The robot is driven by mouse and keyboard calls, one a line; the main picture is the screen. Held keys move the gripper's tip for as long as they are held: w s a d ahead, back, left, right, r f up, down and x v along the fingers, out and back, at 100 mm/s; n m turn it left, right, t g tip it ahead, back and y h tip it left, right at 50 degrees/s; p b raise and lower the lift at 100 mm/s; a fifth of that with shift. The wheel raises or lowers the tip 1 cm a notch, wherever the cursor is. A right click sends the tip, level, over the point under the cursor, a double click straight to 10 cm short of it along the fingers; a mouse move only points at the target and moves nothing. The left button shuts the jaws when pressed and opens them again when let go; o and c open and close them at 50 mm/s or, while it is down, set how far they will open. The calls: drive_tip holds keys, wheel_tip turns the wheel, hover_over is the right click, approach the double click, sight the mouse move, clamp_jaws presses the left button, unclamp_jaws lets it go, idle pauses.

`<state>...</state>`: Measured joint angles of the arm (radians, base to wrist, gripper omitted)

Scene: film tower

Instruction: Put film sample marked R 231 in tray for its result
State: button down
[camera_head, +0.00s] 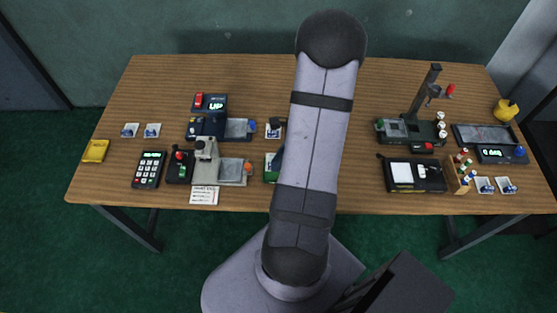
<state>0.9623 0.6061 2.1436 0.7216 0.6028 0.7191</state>
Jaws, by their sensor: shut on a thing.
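Small white-and-blue film cards lie on the wooden table: a pair at the left (130,130), a pair at the right front (506,186), and one card (270,133) beside my arm near the middle. Their marks are too small to read, so I cannot tell which is R 231. One grey tray (238,130) is at the dark blue device and another (231,172) is at the pale grey device. A wide tray (487,136) stands at the right. My arm covers the middle, and I cannot make out my gripper or what it holds.
A green-edged object (269,170) is partly behind my arm. A keypad (149,170) and a yellow block (96,151) stand at the left. A stand with a column (426,95), a black box (429,176) and a vial rack (461,173) stand at the right. The table's back strip is clear.

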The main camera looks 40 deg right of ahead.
drive_tip(key=shift+f+b, duration=1.65)
drive_tip(key=shift+f, duration=0.5)
drive_tip(key=shift+f, duration=0.2)
drive_tip(key=c, duration=1.2)
unclamp_jaws()
drive_tip(key=shift+o, duration=0.2)
drive_tip(key=shift+r, duration=0.1)
drive_tip(key=shift+r+p, duration=3.45)
